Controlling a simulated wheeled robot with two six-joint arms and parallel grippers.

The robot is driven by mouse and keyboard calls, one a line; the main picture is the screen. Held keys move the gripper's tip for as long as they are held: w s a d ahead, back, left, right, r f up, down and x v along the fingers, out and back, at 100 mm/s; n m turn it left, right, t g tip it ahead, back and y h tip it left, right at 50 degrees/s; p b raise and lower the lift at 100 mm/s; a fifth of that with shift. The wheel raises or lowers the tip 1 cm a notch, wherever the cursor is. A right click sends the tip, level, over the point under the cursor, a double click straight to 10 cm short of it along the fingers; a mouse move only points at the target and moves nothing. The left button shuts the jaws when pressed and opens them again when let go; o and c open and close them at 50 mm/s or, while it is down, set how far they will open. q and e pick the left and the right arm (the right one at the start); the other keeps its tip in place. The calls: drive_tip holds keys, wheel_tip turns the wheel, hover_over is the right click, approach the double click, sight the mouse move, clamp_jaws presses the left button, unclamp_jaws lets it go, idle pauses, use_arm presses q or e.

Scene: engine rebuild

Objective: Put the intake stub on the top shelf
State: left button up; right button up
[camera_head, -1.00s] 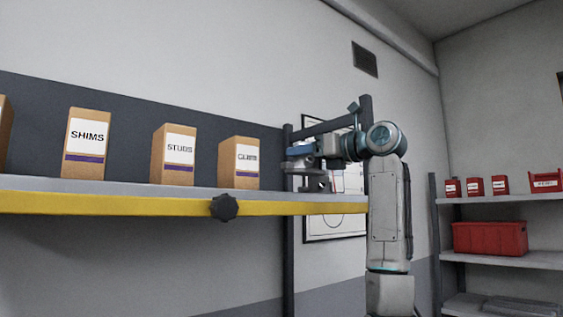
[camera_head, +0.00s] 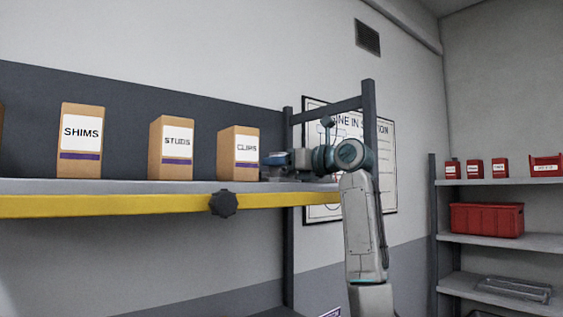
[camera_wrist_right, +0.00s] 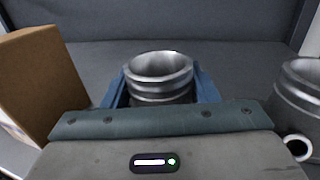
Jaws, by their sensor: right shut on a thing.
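The intake stub (camera_wrist_right: 160,82), a ribbed metal tube with an open round top, stands upright between the blue fingers of my right gripper (camera_wrist_right: 160,90) in the right wrist view. The gripper is shut on it. In the head view my right gripper (camera_head: 273,160) is over the right end of the top shelf (camera_head: 120,206), just right of the CLIPS box (camera_head: 237,152). The stub's lower part is hidden, so I cannot tell whether it touches the shelf. My left gripper is not in view.
A STUDS box (camera_head: 171,148) and a SHIMS box (camera_head: 80,140) stand further left. A second metal tube (camera_wrist_right: 302,90) is at the wrist view's right edge. A dark post (camera_head: 288,225) stands at the shelf's right end.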

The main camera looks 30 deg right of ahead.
drive_tip(key=shift+a+r, duration=0.1)
drive_tip(key=o, duration=1.2)
drive_tip(key=shift+f, duration=0.2)
